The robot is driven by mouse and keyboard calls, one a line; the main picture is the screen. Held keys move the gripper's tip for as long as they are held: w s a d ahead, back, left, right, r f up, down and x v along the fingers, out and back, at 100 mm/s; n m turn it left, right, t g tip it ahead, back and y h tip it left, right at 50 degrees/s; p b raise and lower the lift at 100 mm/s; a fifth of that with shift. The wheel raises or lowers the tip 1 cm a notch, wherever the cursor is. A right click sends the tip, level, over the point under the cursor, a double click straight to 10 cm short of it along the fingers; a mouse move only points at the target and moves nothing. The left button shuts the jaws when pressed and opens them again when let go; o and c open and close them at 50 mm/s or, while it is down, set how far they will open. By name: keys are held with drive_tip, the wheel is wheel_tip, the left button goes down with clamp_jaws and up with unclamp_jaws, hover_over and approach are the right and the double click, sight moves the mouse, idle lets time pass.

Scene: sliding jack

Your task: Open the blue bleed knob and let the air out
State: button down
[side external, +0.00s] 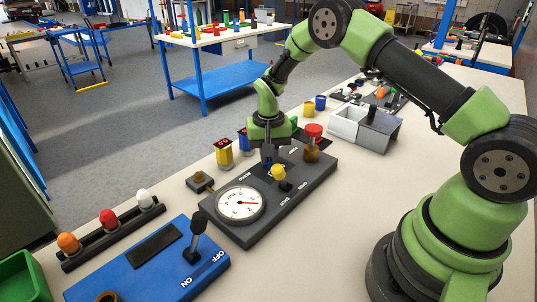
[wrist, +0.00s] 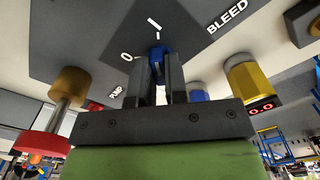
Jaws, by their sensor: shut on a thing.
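The blue bleed knob (wrist: 157,52) shows in the wrist view between my two fingers, beside the 0 and I marks and the word BLEED on the dark panel (wrist: 85,45). My gripper (side external: 268,156) points down over the panel in the side view and is shut on the knob. The fingers mostly hide the knob there. A yellow knob (side external: 278,171) stands close to my gripper. A red-topped brass pump button (side external: 312,140) stands behind it to the right.
A yellow cylinder (side external: 223,153) and a blue cylinder (side external: 243,141) with red displays stand left of my gripper. A grey bin (side external: 357,128) is beyond the panel. A blue switch box (side external: 150,262) and a rack of coloured knobs (side external: 112,230) lie nearer on the bench.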

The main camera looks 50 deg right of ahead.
drive_tip(key=shift+m, duration=0.6)
drive_tip(key=c, duration=1.1)
unclamp_jaws()
drive_tip(key=shift+c, duration=0.2)
wheel_tip(320, 180, up, 9)
drive_tip(key=shift+r, duration=0.45)
